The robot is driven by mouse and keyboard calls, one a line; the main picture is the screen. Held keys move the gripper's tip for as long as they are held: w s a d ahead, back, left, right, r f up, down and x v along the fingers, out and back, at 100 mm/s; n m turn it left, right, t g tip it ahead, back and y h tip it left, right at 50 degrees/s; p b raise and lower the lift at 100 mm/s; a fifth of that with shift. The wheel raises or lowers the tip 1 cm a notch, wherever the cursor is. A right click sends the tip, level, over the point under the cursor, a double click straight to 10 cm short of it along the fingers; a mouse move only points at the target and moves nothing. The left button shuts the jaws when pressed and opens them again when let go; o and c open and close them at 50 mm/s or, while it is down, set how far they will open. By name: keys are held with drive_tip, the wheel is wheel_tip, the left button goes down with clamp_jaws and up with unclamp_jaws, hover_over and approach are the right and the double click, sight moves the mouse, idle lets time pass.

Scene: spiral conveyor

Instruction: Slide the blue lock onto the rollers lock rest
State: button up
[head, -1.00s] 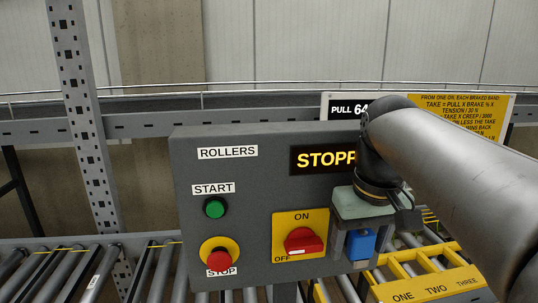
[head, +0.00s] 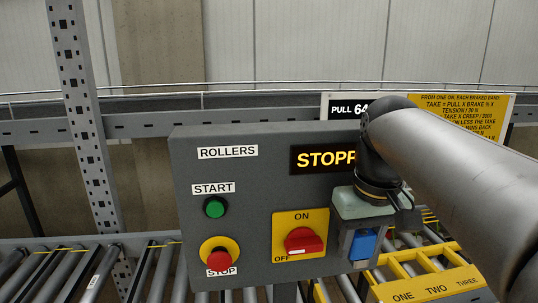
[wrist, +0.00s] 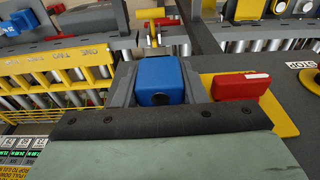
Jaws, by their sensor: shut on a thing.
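The blue lock (head: 362,245) is held between the two fingers of my gripper (head: 360,250), at the right edge of the grey rollers control box (head: 240,170). In the wrist view the blue lock (wrist: 163,82) sits between the grey fingers, with a dark hole in its near face. The red switch handle (head: 303,241) on its yellow ON/OFF plate lies just left of it; it also shows right of the lock in the wrist view (wrist: 240,85). I cannot make out the lock rest clearly; the lock and fingers may cover it.
The box carries a green START button (head: 214,207) and a red STOP button (head: 219,258). A yellow rack marked ONE, TWO, THREE (head: 430,287) stands at lower right. Rollers (head: 95,275) run behind. My arm hides part of the STOPPED display (head: 320,159).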

sight(362, 231)
drive_tip(key=shift+r, duration=0.2)
drive_tip(key=shift+r+p, duration=1.25)
drive_tip(key=shift+r, duration=0.1)
drive_tip(key=shift+r, duration=0.4)
wheel_tip(362, 231, up, 4)
drive_tip(key=p, duration=0.3)
drive_tip(key=shift+d, duration=0.1)
